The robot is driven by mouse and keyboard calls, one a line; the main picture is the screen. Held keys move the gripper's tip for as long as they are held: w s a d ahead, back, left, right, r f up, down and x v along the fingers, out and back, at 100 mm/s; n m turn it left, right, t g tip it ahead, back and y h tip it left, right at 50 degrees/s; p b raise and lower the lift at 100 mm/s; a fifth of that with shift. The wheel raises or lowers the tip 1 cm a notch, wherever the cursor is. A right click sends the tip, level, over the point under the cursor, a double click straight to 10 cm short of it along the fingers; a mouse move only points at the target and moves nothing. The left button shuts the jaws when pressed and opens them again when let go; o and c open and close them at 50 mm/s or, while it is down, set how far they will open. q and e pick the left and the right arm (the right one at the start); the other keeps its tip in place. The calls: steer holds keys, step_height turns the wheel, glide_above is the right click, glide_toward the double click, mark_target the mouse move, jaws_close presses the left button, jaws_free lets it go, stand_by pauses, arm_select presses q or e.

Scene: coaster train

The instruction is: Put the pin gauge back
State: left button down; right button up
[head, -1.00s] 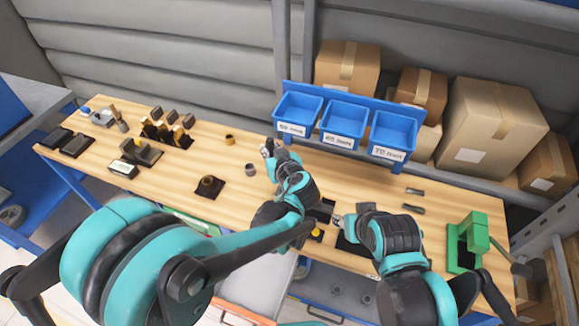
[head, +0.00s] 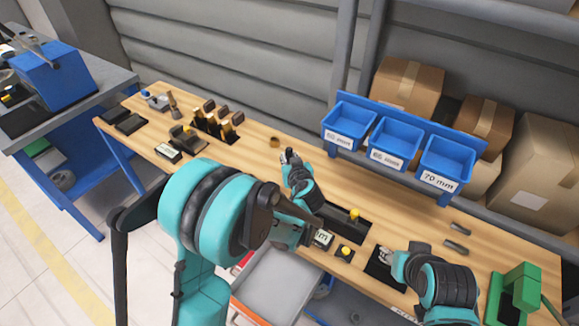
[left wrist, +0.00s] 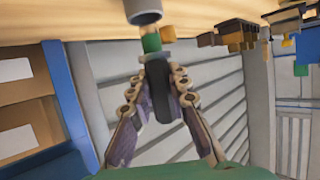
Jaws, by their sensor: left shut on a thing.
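My left gripper (head: 288,156) is over the middle of the bench, close to a brass ring (head: 275,141). In the left wrist view it (left wrist: 160,105) is shut on a dark upright handle with a green band, which looks like the pin gauge (left wrist: 157,88). A grey ring (left wrist: 142,10) shows just beyond the gauge's green end; I cannot tell whether they touch. A rack (head: 215,127) with several dark-topped brass pieces stands to the left at the back. My right gripper (head: 387,254) is low over a black mat (head: 378,267); its fingers are too small to read.
Three blue bins (head: 395,144) with size labels stand at the back right, before cardboard boxes. Yellow-knobbed parts (head: 354,214) lie near the front. A green press (head: 515,293) stands at the right end. The bench between rack and brass ring is clear.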

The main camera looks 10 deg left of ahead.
arm_select(q)
step_height(320, 180, down, 3)
steer(key=shift+f+b, duration=0.2)
steer(key=shift+b, duration=0.4)
steer(key=shift+r, duration=0.15)
steer(key=c, duration=1.9)
jaws_free()
steer(key=shift+f, duration=0.25)
steer(key=o, duration=0.5)
steer(key=shift+c, duration=0.2)
steer(key=shift+r, duration=0.1)
steer(key=shift+r, duration=0.1)
